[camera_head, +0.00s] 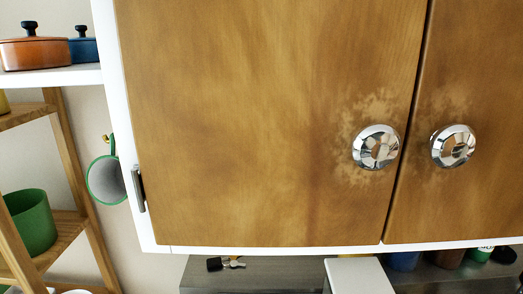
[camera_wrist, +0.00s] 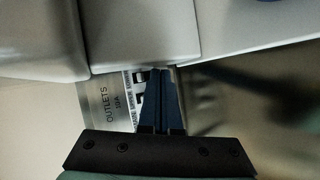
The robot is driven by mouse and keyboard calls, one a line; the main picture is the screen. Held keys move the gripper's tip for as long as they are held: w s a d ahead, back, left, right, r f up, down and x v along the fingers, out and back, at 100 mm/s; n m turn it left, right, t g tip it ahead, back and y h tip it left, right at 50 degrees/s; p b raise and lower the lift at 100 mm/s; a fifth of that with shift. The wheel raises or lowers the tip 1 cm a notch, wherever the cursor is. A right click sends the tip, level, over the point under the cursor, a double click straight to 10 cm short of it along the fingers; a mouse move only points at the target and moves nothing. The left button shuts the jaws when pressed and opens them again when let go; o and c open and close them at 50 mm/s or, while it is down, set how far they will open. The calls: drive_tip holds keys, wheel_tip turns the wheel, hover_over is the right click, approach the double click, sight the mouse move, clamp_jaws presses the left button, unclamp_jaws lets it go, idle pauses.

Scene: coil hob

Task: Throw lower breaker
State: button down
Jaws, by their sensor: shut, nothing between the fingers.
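The breaker shows only in the wrist view. It is a small light unit (camera_wrist: 129,97) with black parts, beside a grey plate (camera_wrist: 103,108) lettered "OUTLETS 10A". My gripper (camera_wrist: 162,72) is shut and empty, its dark fingers pointing up the picture just right of the breaker. The fingers cover part of the breaker, so I cannot tell whether they touch it or how its lever stands. Neither breaker nor gripper shows in the head view.
Pale box-like forms (camera_wrist: 135,35) lie close beyond the fingertips. In the head view, wooden cabinet doors (camera_head: 260,120) with chrome knobs fill the middle. Keys (camera_head: 232,263) lie on a grey surface below. A shelf unit (camera_head: 70,190) with pots stands left.

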drive_tip(key=shift+s+r+p, duration=0.4)
drive_tip(key=shift+s+p, duration=0.3)
drive_tip(key=shift+s, duration=0.2)
drive_tip(key=shift+s+r+p, duration=0.35)
drive_tip(key=shift+s+p, duration=0.3)
drive_tip(key=shift+s, duration=0.2)
drive_tip(key=shift+s+r+p, duration=0.1)
drive_tip(key=shift+s+p, duration=0.25)
drive_tip(key=shift+s, duration=0.25)
